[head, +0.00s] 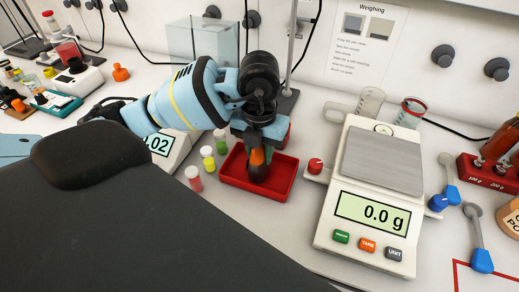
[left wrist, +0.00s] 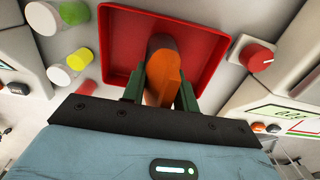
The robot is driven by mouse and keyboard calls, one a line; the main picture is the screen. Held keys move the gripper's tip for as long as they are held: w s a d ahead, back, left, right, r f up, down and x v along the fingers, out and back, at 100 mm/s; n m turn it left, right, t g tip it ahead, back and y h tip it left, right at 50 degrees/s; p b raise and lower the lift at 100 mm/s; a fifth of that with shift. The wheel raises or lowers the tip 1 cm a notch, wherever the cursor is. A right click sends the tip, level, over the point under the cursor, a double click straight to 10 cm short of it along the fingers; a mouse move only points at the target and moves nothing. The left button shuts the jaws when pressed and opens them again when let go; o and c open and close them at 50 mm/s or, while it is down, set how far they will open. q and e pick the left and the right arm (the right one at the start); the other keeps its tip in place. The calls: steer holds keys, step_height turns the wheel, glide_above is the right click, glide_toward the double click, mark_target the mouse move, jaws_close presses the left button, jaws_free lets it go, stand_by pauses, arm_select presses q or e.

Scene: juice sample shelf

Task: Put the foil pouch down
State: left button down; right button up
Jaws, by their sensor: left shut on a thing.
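My left gripper (head: 257,146) points down over a red tray (head: 233,180) on the bench. It is shut on the foil pouch (head: 257,168), which shows as an orange and dark brown piece below the fingers. In the left wrist view the pouch (left wrist: 161,70) sits between the two green fingers (left wrist: 159,95), in front of the red tray (left wrist: 115,38). The lower end of the pouch is inside the tray's outline. I cannot tell whether it touches the tray floor. My right gripper is not in view.
Several small capped vials (head: 208,158) stand just left of the tray. Another scale (head: 166,150) is partly behind my left arm. A glass box (head: 200,40) stands behind.

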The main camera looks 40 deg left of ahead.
arm_select(q)
steer(key=c, duration=1.1)
jaws_free()
steer(key=shift+f, duration=0.1)
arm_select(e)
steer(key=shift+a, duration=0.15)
arm_select(q)
step_height(320, 180, up, 12)
steer(key=shift+f+p, duration=0.15)
steer(key=shift+p, duration=0.8)
steer(key=shift+r, duration=0.3)
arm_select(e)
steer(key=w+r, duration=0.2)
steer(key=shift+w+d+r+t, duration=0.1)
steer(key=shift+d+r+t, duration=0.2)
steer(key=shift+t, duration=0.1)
